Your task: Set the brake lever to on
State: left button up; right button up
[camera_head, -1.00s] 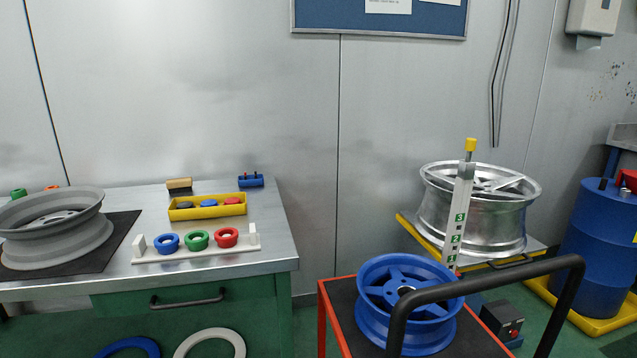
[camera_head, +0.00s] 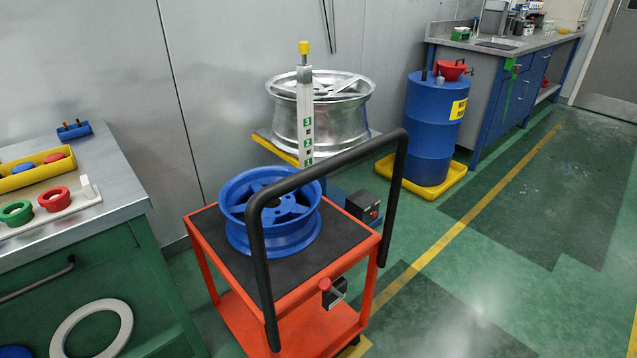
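A small red knob (camera_head: 324,284) sits on a black box (camera_head: 335,293) at the front right of the red trolley (camera_head: 343,262). It may be the brake lever, but its on or off marking is too small to read. A second dark box (camera_head: 363,207) with a red spot stands behind the trolley by the wheel stand. I cannot tell whether it carries a lever. Neither of my grippers shows in the head view.
A blue wheel (camera_head: 272,240) lies on the trolley's black top, behind a black push handle (camera_head: 340,160). A silver wheel (camera_head: 345,113) is on a stand behind. A steel bench (camera_head: 120,185) is at left, a blue drum (camera_head: 432,130) behind right. The green floor at right is clear.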

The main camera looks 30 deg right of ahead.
aim_at(324, 284)
jog(key=z, duration=1.2)
